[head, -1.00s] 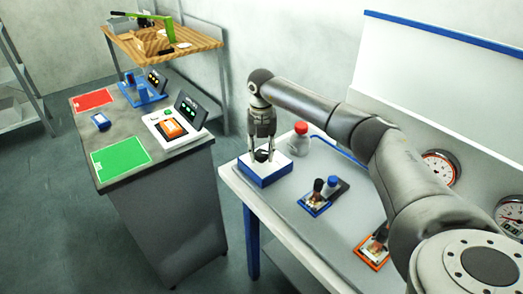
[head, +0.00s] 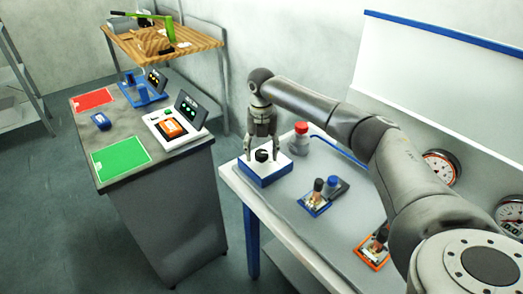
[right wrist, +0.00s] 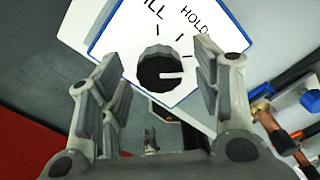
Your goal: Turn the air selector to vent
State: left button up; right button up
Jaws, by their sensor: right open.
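The air selector (head: 262,176) is a white-topped box with a blue base on the near left corner of the grey-topped bench. Its black knob (head: 262,155) also shows in the right wrist view (right wrist: 158,66), where its white pointer line points right. The letters "ILL" and "HOLD" show on the plate there, with several tick marks. Any label by the right finger is hidden. My right gripper (head: 261,149) is open above the knob, with its fingers apart on either side and clear of it. My left gripper is not in view.
A blue-framed fitting (head: 315,205) and an orange-framed one (head: 372,257) sit further along the bench (head: 290,225). Gauges (head: 440,166) are at the back. A separate grey counter (head: 160,165) stands left, across a gap.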

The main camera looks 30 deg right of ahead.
aim_at(261, 153)
notch_tip(261, 153, up, 12)
dwell(0.4)
jog(key=shift+a+f, duration=0.1)
dwell(0.3)
